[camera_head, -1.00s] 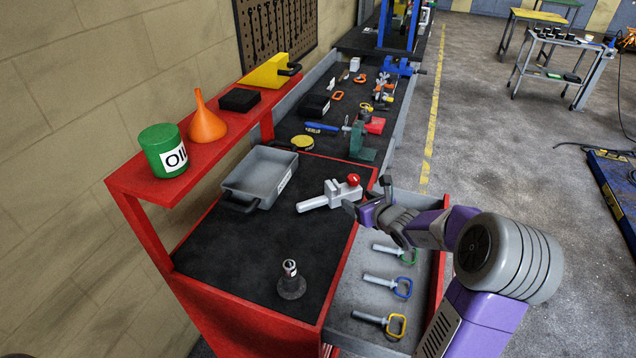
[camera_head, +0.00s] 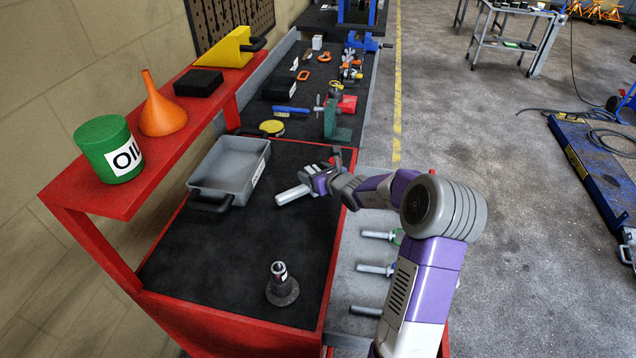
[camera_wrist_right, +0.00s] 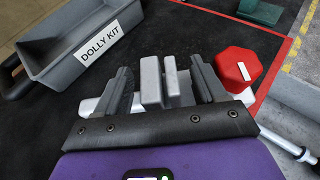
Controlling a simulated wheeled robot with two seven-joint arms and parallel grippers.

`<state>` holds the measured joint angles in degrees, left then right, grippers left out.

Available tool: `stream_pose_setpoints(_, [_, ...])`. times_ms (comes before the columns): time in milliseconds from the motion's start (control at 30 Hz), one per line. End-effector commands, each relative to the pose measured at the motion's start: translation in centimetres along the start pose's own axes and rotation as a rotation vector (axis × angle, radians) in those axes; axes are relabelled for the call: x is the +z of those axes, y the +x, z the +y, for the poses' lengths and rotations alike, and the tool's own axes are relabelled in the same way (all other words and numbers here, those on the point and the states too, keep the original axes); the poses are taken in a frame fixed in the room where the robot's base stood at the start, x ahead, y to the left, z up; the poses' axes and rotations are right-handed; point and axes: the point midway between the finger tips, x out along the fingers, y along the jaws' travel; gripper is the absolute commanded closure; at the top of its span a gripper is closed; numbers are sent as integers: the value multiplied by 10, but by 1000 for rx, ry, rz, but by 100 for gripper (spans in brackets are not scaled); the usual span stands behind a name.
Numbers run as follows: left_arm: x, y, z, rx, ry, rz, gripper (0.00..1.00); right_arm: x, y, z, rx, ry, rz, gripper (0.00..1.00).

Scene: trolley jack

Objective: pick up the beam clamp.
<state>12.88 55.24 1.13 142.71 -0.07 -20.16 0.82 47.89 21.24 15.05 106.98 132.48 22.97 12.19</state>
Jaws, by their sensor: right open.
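The beam clamp, light grey with a red knob, lies on the black top of the red cart. In the head view its handle bar (camera_head: 292,195) shows; my right gripper covers much of the rest. In the right wrist view its upright jaws (camera_wrist_right: 162,82) stand between my fingers, with the red knob (camera_wrist_right: 240,68) to the right, outside them. My right gripper (camera_head: 318,180) is open over the clamp, one finger on each side of the upright jaws. Whether the fingers touch them I cannot tell. My left gripper is not in view.
A grey "DOLLY KIT" tray (camera_head: 232,172) stands just left of the clamp. A dark stand (camera_head: 281,285) is near the cart's front. An open drawer (camera_head: 345,278) with handled pins lies right. A red shelf (camera_head: 110,200) holds a green oil can (camera_head: 105,150) and orange funnel (camera_head: 160,108).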

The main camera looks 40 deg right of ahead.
Motion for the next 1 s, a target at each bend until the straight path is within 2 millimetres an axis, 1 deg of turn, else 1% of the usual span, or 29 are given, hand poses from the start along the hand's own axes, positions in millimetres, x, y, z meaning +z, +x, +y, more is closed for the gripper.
stream_pose_setpoints(33, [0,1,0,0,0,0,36,0,4,0,1,0,-1,30])
stream_pose_setpoints(100, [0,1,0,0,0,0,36,0,6,0,1,0,-1,30])
stream_pose_setpoints(300, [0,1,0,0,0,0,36,0,6,0,1,-1,-1,30])
stream_pose_setpoints(567, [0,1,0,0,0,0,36,0,6,0,1,0,-1,70])
stream_pose_setpoints(700, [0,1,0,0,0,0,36,0,6,0,0,0,-1,91])
stream_pose_setpoints(767, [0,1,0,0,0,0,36,0,6,0,0,0,0,100])
stream_pose_setpoints(933, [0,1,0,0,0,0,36,0,6,0,0,0,0,100])
stream_pose_setpoints(1000, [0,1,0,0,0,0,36,4,6,0,0,-3,-9,100])
